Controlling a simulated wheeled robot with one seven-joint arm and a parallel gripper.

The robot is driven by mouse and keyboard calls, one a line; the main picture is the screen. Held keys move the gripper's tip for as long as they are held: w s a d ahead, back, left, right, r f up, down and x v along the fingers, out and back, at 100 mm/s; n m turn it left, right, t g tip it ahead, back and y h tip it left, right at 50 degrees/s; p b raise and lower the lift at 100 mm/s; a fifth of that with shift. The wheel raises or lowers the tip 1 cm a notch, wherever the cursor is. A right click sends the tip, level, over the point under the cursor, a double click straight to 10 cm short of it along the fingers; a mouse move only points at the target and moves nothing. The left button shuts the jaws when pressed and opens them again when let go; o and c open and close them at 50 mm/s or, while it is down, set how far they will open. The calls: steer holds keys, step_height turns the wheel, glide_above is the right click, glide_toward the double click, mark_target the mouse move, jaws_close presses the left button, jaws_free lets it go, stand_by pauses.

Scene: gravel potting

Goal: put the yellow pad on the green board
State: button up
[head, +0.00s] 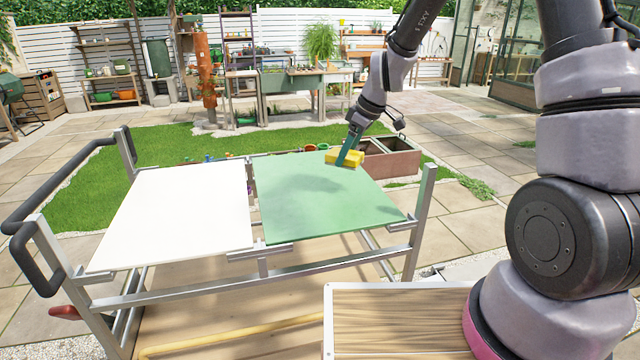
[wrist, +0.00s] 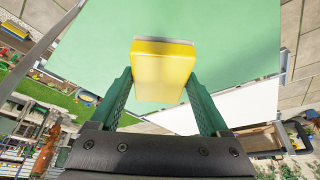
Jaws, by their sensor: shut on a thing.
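The yellow pad (head: 346,161) is held in my gripper (head: 350,151) over the far right corner of the green board (head: 315,204) in the head view. In the wrist view the pad (wrist: 163,72) sits between the two green fingers of my gripper (wrist: 160,78), which is shut on its sides. A thin grey layer shows along one edge of the pad. The green board (wrist: 215,35) fills much of the wrist view beyond it. I cannot tell whether the pad touches the board or hangs a little above it.
A white board (head: 190,212) lies left of the green one on the same metal-framed cart (head: 270,262), which has a black handle (head: 60,180). A reddish-brown planter box (head: 390,163) stands behind the green board's right corner. The green board's middle and front are clear.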

steer(key=s+a+r+n+g, duration=0.1)
steer(key=s+a+n, duration=0.2)
steer(key=a+n, duration=0.15)
glide_above(320, 197)
steer(key=d, duration=0.2)
steer(key=shift+m+g, duration=0.25)
steer(key=shift+g, duration=0.05)
steer(key=f, duration=0.5)
steer(key=shift+a, duration=0.25)
steer(key=shift+f, duration=2.05)
steer(key=shift+f, duration=0.15)
steer(key=o, duration=1.3)
